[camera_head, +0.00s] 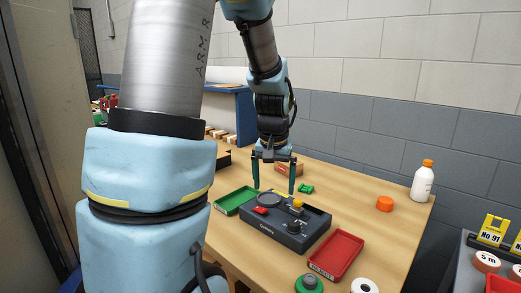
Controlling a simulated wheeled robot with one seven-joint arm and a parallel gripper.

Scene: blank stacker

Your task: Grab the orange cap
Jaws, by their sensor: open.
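An orange cap (384,204) lies alone on the right part of the wooden table, in front of a white bottle (423,183) that has an orange top of its own (428,163). My gripper (273,188) hangs pointing down, with its two dark green fingers apart and nothing visible between them. It is left of the orange cap and clear of it, above or just behind the dark grey device. My large arm links cover the left part of the view.
The dark grey device (303,240) stands on the table (345,188) between a green tray (229,205) and a red tray (340,259). A small green piece (306,188) lies right of my gripper. A white roll (364,286) is at the front edge. Bare wood surrounds the cap.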

